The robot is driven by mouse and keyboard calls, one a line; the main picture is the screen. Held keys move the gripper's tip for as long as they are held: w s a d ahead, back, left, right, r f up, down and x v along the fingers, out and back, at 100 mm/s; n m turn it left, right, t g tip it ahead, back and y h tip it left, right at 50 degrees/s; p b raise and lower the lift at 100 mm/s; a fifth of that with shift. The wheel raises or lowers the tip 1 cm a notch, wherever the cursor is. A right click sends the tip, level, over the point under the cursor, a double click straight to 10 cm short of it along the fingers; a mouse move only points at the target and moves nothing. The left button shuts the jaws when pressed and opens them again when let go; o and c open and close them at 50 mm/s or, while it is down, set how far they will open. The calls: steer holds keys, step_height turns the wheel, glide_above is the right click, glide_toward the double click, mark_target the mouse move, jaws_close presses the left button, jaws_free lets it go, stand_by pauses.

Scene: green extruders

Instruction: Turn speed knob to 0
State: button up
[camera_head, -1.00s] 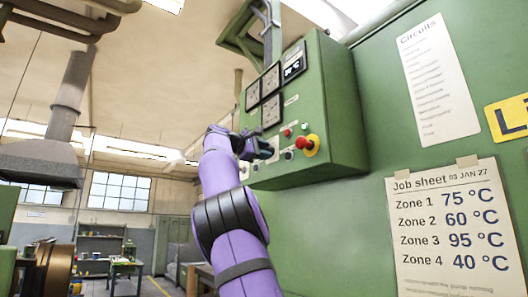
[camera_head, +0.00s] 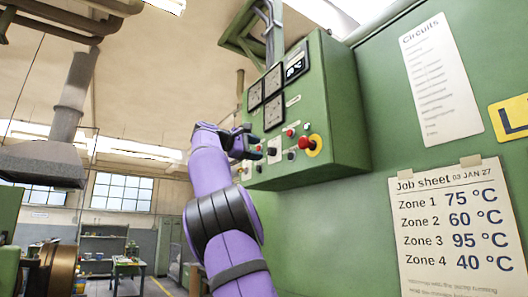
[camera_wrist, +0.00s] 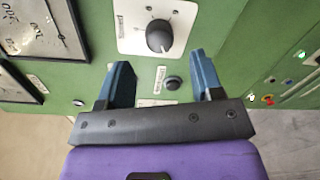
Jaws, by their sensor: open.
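A dark round knob (camera_wrist: 159,36) with a light pointer mark sits on a white dial plate (camera_wrist: 130,38) in the wrist view. In the head view a knob on a white plate (camera_head: 274,150) shows on the lower front of the green control box (camera_head: 335,110). My gripper (camera_wrist: 160,62) is open, with its two blue fingers apart and nothing between them. The knob lies just beyond the fingertips, apart from them. In the head view my gripper (camera_head: 245,143) is left of the plate.
A red mushroom button (camera_head: 305,143) on a yellow base stands out right of the knob. A small black button (camera_wrist: 173,83) lies between the fingers' lines. Gauges (camera_head: 272,84) sit above. A job sheet (camera_head: 455,230) hangs at right.

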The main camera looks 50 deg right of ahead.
steer(key=v, duration=0.6)
steer(key=shift+a, duration=0.15)
stand_by(0.4)
